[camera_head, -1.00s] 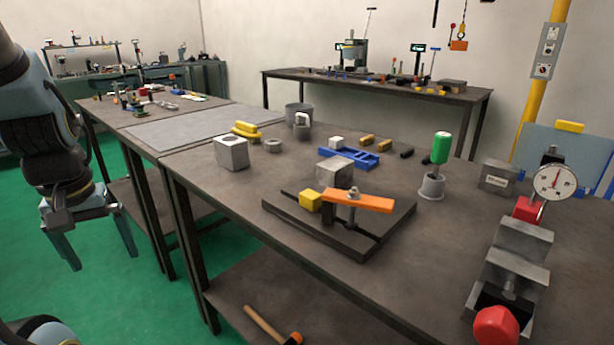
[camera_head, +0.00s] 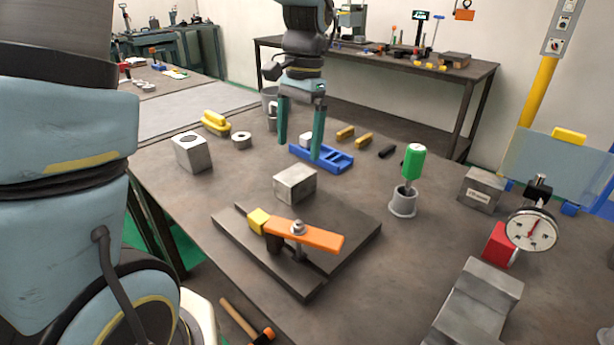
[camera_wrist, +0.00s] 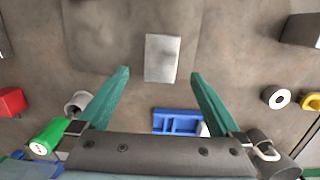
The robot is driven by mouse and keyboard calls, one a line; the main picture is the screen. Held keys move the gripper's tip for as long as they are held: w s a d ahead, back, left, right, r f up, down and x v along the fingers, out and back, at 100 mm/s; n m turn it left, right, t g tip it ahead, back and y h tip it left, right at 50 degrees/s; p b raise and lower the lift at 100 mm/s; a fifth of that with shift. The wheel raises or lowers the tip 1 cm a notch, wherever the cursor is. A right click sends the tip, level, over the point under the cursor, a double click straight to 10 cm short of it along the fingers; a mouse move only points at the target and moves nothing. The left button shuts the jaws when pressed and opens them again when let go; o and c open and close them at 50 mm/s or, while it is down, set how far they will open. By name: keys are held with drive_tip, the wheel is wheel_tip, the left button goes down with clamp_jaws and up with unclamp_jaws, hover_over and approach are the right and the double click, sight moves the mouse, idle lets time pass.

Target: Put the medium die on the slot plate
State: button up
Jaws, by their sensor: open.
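The dark slot plate (camera_head: 350,235) lies on the near bench, with an orange clamp strap (camera_head: 320,236) and a yellow block (camera_head: 258,221) on it. A plain grey metal block (camera_head: 295,184), which may be the medium die, stands at the plate's back edge. It also shows in the wrist view (camera_wrist: 162,58), between and beyond my fingers. A grey block with a round hole (camera_head: 191,153) stands farther left; no label tells which is the medium die. My gripper (camera_head: 300,149) is open and empty, pointing down above the bench near the blue tray, behind the plain block.
The blue tray (camera_head: 338,162) holds a small white block. A green-handled tool (camera_head: 411,165) stands upright in a grey cup (camera_head: 403,202). A dial gauge (camera_head: 531,229) and grey vise (camera_head: 480,300) are at right. A grey ring (camera_head: 241,140) lies at left.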

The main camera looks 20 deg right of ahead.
sight(295, 174)
drive_tip(key=f, duration=0.3)
drive_tip(key=f+p, duration=0.1)
drive_tip(key=f, duration=0.1)
drive_tip(key=a+f+p, duration=0.1)
drive_tip(key=f, duration=0.2)
drive_tip(key=shift+s+f, duration=0.15)
drive_tip(key=shift+f, duration=0.2)
drive_tip(key=shift+c, duration=0.2)
clamp_jaws()
idle(0.4)
